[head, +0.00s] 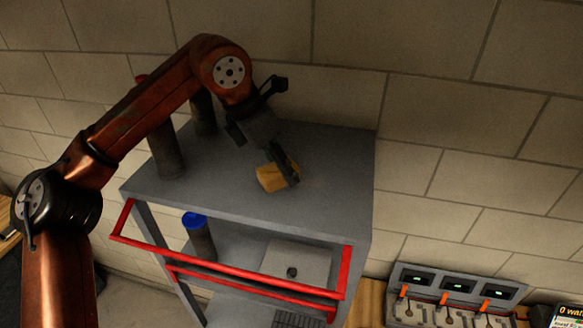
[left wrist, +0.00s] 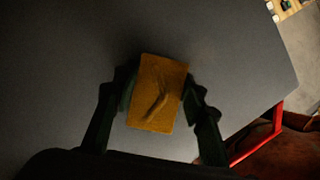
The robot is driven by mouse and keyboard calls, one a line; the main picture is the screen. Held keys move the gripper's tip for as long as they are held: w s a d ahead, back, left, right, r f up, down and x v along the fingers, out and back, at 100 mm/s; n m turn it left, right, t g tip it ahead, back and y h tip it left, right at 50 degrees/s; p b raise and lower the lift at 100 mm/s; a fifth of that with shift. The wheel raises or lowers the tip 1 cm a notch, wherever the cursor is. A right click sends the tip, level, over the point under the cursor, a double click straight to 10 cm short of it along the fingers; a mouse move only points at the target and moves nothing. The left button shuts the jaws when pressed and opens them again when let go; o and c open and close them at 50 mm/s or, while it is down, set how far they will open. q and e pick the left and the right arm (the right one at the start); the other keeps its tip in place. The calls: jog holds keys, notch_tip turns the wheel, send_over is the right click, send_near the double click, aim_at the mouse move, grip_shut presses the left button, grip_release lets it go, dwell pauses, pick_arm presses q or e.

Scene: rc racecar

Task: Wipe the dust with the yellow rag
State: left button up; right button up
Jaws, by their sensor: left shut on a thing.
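The yellow rag (head: 270,178) is at the grey top of the cart (head: 330,160), near its middle. My left gripper (head: 287,172) points down over it and is shut on it. In the left wrist view, the rag (left wrist: 157,93) lies between the two dark fingers of my left gripper (left wrist: 157,97), with a crease in its middle. I cannot tell whether the rag presses on the surface or is slightly above it. A faint brownish patch, perhaps dust, shows just right of the rag (head: 312,183). My right gripper is not in view.
Dark cylinders (head: 165,150) stand on the cart's left back part, behind my left arm. Red rails (head: 230,272) run along the front. A blue-capped can (head: 197,235) and a grey box (head: 298,262) sit on the lower shelf. A brick wall stands behind. Chargers (head: 455,295) are at the lower right.

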aim_at(275, 166)
pick_arm(q)
jog(key=shift+w+a+f, duration=0.15)
jog(key=shift+a, duration=0.25)
jog(key=shift+w+a+f, duration=0.1)
jog(key=shift+a, duration=0.25)
jog(key=shift+r, duration=0.1)
jog(key=shift+d+r, duration=0.1)
jog(key=shift+r, duration=2.9)
jog(key=shift+r, duration=0.15)
jog(key=shift+r, duration=1.35)
